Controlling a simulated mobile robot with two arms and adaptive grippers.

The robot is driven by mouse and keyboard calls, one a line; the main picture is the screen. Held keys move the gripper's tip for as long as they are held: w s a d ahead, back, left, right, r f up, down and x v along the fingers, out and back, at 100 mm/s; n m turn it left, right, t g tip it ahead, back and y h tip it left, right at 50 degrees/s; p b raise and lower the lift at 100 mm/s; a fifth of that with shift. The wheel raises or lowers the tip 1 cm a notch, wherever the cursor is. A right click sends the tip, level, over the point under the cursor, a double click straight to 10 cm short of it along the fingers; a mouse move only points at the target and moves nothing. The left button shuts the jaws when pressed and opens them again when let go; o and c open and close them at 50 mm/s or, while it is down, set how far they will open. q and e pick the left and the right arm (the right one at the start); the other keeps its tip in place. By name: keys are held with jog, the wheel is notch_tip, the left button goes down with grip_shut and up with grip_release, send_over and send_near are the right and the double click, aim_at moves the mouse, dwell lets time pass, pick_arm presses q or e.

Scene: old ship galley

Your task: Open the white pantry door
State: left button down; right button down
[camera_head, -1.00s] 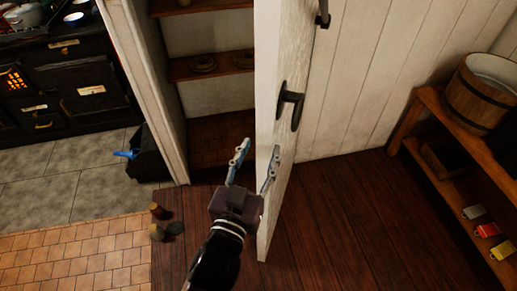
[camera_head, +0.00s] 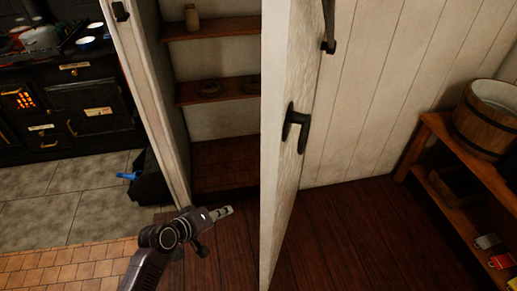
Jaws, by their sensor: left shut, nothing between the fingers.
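The white pantry door (camera_head: 281,190) stands swung open, seen nearly edge-on in the middle of the head view. Its dark handle (camera_head: 297,121) is on the face turned to the right. To the left of the door, the pantry opening shows wooden shelves (camera_head: 215,92) and a white back wall. My left gripper (camera_head: 226,211) is shut and empty. It points right, in front of the opening's lower part, left of the door edge with a visible gap between them. My right gripper is not in view.
A black stove (camera_head: 70,115) stands at the left, with a black bin (camera_head: 150,178) holding something blue near the door frame (camera_head: 150,95). A wooden bench (camera_head: 440,135) with a bucket (camera_head: 487,118) stands at the right. The dark plank floor (camera_head: 340,245) right of the door is clear.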

pick_arm(q)
notch_tip(320, 180, up, 23)
jog(key=w+a+n+h+b, duration=0.1)
jog(key=w+a+h+b, duration=0.1)
jog(key=h, duration=0.7)
jog(key=w+d+p, duration=0.3)
jog(key=d+p, duration=0.2)
jog(key=d, duration=0.7)
jog(key=shift+w+d+r+p, duration=0.15)
jog(key=shift+d+r+p, duration=0.1)
jog(key=shift+p, duration=0.05)
